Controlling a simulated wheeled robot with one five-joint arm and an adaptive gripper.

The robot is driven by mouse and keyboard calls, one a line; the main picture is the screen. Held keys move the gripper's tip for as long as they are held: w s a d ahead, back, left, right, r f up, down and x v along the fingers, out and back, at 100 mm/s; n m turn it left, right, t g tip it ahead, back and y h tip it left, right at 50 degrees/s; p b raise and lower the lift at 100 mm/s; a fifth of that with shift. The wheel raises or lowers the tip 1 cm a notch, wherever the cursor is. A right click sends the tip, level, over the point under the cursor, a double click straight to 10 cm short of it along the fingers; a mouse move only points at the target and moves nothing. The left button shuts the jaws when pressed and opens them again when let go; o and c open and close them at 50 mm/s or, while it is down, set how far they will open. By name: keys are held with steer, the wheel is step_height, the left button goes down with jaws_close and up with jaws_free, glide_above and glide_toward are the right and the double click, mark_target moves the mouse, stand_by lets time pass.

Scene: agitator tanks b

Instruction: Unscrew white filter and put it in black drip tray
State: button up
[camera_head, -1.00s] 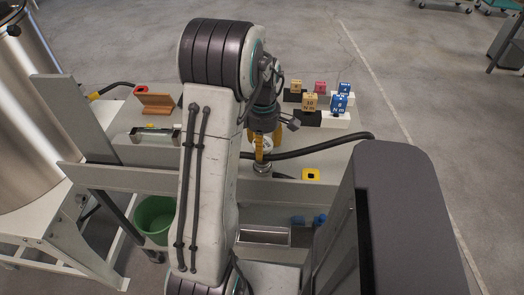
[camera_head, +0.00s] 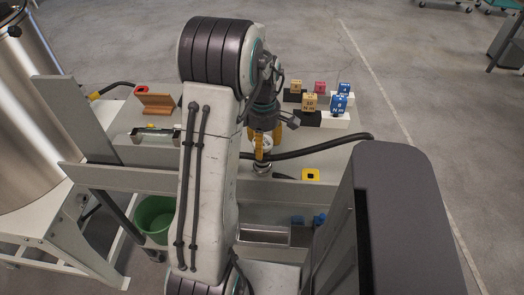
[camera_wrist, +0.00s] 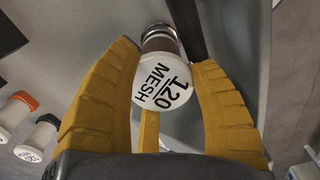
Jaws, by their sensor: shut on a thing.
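The white filter (camera_wrist: 165,82), its round end marked "120 MESH", sits between the yellow fingers of my gripper (camera_wrist: 163,60) in the wrist view. My gripper is shut on it, with the fingers along its sides. Beyond the white end are a brownish band and a shiny metal collar (camera_wrist: 158,31). In the head view my gripper (camera_head: 264,146) points down at the bench beam, over a metal fitting (camera_head: 262,168), and the filter is mostly hidden by the fingers. I cannot pick out a black drip tray for certain.
A rectangular metal-looking tray (camera_head: 263,236) lies below the beam. A black hose (camera_head: 325,147) runs right of my gripper. Marked blocks (camera_head: 310,102) stand behind it. A green bucket (camera_head: 155,215) is at left. The wrist view shows other white cylinders (camera_wrist: 36,138) at left.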

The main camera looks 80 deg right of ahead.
steer(key=shift+r, duration=0.2)
steer(key=shift+r+p, duration=0.6)
steer(key=shift+p, duration=0.05)
steer(key=shift+r, duration=0.15)
steer(key=shift+r+p, duration=1.6)
steer(key=shift+r, duration=0.3)
